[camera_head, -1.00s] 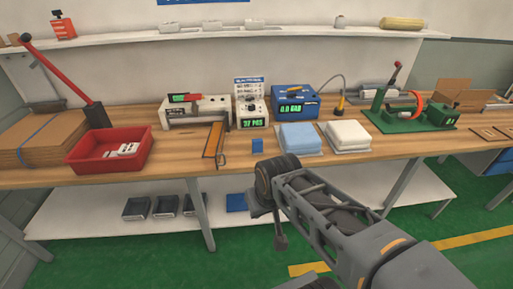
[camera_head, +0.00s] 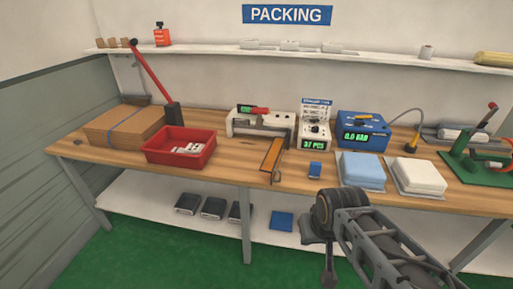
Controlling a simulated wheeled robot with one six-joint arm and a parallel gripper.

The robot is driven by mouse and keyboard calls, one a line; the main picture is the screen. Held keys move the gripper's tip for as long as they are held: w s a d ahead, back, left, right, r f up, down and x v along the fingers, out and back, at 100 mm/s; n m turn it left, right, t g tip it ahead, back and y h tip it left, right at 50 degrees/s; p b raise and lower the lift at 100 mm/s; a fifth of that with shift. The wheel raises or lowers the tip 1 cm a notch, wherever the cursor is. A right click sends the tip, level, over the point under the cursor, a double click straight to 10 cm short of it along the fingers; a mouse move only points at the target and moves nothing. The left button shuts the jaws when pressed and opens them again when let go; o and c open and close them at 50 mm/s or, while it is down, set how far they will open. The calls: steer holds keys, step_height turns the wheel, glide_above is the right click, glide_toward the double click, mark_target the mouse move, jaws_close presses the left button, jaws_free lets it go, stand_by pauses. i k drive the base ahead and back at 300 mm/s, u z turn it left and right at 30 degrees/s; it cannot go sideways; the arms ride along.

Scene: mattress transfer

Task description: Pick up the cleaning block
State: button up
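My arm reaches up from the lower right. My gripper (camera_head: 329,276) seems to point down in front of the bench, below and apart from the block. It is small and dark, and its fingers cannot be made out. Nothing is visibly held.
A red tray (camera_head: 181,158) and cardboard stack (camera_head: 125,127) are on the left of the bench. A white cloth stack (camera_head: 418,176), blue device (camera_head: 362,131) and green fixture (camera_head: 475,168) are to the right. A lower shelf (camera_head: 150,207) holds several dark trays.

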mark_target(315, 168)
steer(key=u, duration=0.65)
steer(key=i, duration=1.15)
steer(key=z, duration=0.4)
